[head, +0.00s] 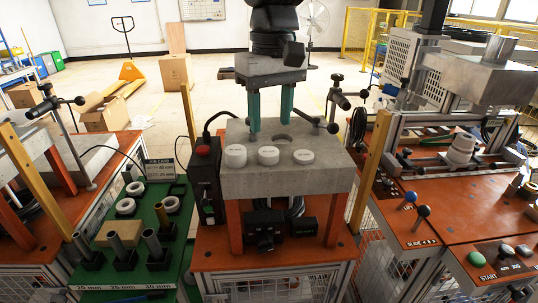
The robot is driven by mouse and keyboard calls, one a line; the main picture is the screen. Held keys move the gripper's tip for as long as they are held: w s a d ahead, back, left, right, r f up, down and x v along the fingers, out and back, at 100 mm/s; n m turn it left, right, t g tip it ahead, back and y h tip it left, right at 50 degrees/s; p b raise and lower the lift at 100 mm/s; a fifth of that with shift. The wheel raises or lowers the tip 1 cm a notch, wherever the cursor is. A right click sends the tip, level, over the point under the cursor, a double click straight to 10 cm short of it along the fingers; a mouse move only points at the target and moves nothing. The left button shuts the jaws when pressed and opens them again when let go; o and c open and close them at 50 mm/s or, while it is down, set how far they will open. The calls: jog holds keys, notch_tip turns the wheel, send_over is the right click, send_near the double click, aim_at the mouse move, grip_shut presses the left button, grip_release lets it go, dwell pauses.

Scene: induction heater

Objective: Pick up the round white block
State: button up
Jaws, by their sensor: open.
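Three round white blocks stand in a row on top of the grey block-shaped stand: a left one (235,156), a middle one (268,155) and a right one (303,156). My gripper (271,120) points down above the stand, behind the row. Its two green fingers are apart, with nothing seen between them. The fingers look close to the stand's top near a round recess (281,138); I cannot tell whether they touch it. No white block is between the fingers.
The grey stand (290,178) rests on orange legs. A dark control box (205,175) with a red button is at its left. A green board (135,240) with metal cylinders and white rings lies further left. Yellow posts (371,170) and a grey machine (465,75) are at right.

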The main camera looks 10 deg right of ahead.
aim_at(268, 151)
jog(key=f, duration=0.6)
jog(key=shift+a+f, duration=0.2)
jog(key=shift+c, duration=0.2)
jog(key=c, duration=0.7)
